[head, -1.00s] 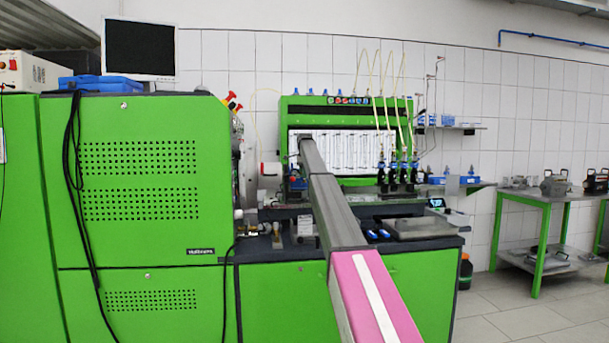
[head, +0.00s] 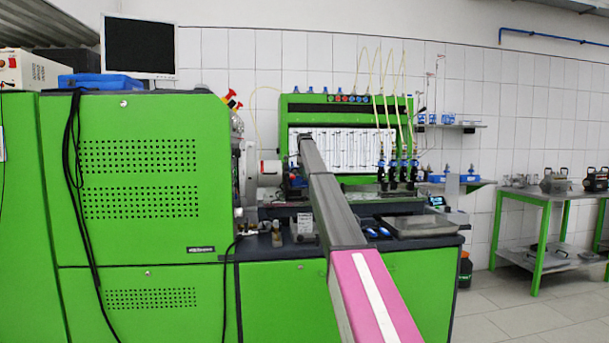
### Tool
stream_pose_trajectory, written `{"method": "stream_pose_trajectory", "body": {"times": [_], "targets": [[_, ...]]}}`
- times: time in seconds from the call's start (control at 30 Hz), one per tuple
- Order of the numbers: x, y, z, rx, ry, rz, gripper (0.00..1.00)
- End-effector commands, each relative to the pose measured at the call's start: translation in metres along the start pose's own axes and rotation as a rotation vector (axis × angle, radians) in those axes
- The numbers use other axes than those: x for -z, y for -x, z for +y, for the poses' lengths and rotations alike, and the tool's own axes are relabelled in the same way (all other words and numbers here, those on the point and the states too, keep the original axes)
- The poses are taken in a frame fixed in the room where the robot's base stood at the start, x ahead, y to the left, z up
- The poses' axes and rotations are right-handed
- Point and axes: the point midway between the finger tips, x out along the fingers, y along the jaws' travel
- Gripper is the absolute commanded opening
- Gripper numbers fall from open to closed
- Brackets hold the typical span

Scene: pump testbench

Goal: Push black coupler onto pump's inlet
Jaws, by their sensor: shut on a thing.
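My arm (head: 325,200) reaches from the bottom of the head view over the bench to a spot in front of the lit panel. My gripper is hidden behind the arm, so I cannot see its fingers or anything in them. A dark shape (head: 294,181) shows just left of the arm, too small to identify. Left of it is a pale cylindrical part (head: 268,173) beside the machine's round drive side. I cannot make out the black coupler or the pump's inlet.
A green cabinet (head: 140,155) stands close on the left. Behind the bench is a green panel frame (head: 350,100) with yellow hoses and several black injectors (head: 403,172). A grey tray (head: 420,224) lies on the bench at right. Green tables (head: 543,212) stand farther right, with open floor before them.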

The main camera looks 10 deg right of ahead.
Motion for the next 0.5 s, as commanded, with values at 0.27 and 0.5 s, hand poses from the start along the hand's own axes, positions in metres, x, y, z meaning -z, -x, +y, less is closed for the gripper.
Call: {"method": "stream_pose_trajectory", "body": {"times": [0.27, 0.5], "targets": [[0.0000, 0.0000, 0.0000, 0.000, 0.000, 0.000, 0.00], [0.0000, 0.0000, -0.0004, 0.001, 0.000, 0.000, 0.55]]}}
